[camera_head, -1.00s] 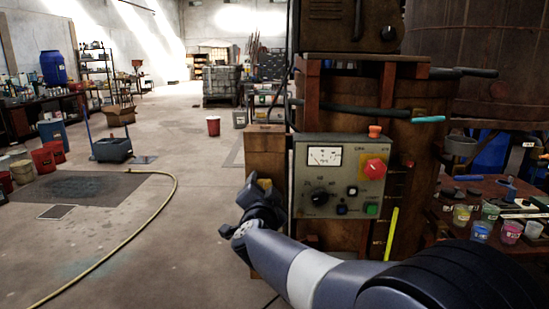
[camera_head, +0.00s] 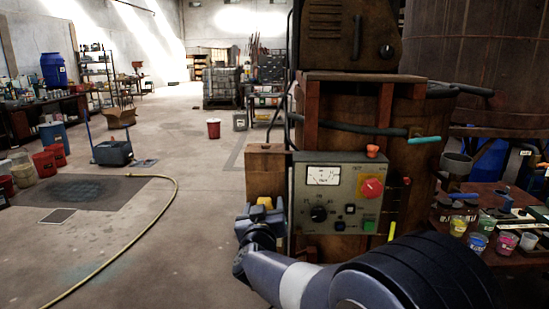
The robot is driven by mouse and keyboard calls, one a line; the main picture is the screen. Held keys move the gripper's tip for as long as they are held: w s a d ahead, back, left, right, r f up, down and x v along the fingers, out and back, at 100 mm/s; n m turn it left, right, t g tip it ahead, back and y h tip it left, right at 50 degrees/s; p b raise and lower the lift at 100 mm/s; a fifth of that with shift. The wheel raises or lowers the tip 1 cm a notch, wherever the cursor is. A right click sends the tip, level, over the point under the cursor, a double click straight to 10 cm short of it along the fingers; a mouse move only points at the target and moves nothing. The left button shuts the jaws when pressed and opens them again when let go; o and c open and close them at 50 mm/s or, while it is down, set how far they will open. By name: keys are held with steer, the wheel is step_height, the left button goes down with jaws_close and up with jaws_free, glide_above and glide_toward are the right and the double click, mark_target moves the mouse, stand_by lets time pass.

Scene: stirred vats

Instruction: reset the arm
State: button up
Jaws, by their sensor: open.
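My arm reaches in from the bottom right, and its end with my gripper (camera_head: 262,212) is at the lower middle, in front of the wooden post left of the control panel. The fingers are small and partly hidden by the wrist; yellowish parts show at the tip. I see nothing held in them. My gripper is left of these and below the meter.
A table with several paint cups (camera_head: 478,242) stands at the right. A yellow hose (camera_head: 130,249) lies across the open floor at left. A red bucket (camera_head: 214,128) and a wheeled mop bucket (camera_head: 112,153) stand farther back.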

steer(key=n+p, duration=0.1)
steer(key=n, duration=0.3)
steer(key=shift+n, duration=0.3)
stand_by(0.3)
